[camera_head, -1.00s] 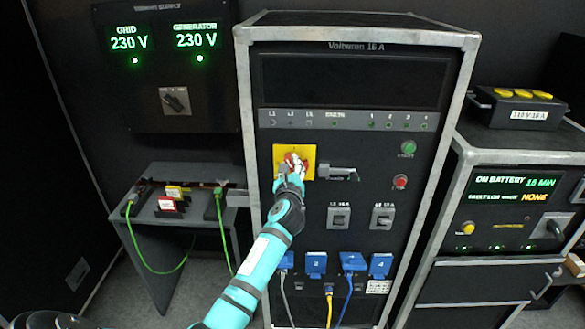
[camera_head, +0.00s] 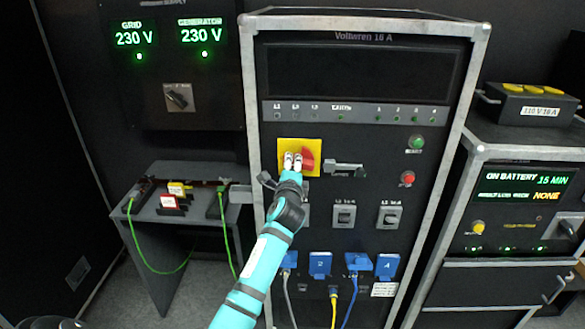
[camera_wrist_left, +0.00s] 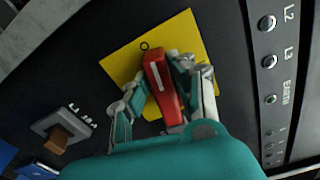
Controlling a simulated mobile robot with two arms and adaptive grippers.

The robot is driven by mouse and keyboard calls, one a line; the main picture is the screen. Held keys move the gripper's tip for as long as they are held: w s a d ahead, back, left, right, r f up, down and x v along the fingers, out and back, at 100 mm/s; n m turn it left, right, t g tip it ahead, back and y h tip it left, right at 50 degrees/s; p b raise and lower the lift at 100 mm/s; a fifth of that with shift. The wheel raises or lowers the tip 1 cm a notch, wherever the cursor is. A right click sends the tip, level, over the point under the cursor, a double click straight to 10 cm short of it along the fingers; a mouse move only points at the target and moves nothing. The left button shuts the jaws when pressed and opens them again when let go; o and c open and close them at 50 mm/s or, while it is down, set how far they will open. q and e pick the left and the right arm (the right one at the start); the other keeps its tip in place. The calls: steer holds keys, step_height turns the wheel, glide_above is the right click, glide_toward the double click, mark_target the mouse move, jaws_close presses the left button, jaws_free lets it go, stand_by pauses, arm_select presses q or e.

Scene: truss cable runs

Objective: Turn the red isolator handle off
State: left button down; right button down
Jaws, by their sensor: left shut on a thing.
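The red isolator handle (camera_head: 309,157) is on a square yellow plate (camera_head: 285,147) on the front of the tall rack. My left gripper (camera_head: 293,160) is at the handle and covers part of it in the head view. In the left wrist view the handle (camera_wrist_left: 160,82), with a white line on it, lies between the two fingers of my left gripper (camera_wrist_left: 163,92), which is shut on it. The handle's far end is next to a small "O" mark on the yellow plate (camera_wrist_left: 184,34). My right gripper is not in view.
A grey lever (camera_head: 345,168) sticks out right of the plate, with a green button (camera_head: 416,142) and a red button (camera_head: 407,179) beyond. Breaker switches and blue sockets (camera_head: 320,264) with cables are below. A side table (camera_head: 165,236) with green cables stands left.

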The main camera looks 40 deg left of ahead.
arm_select(q)
steer(key=shift+f+n+b, duration=0.25)
steer(key=shift+n+b, duration=0.15)
steer(key=shift+n, duration=0.7)
steer(key=c, duration=1.2)
jaws_free()
steer(key=shift+a, duration=0.1)
steer(key=shift+o, duration=0.2)
steer(key=v, duration=1.2)
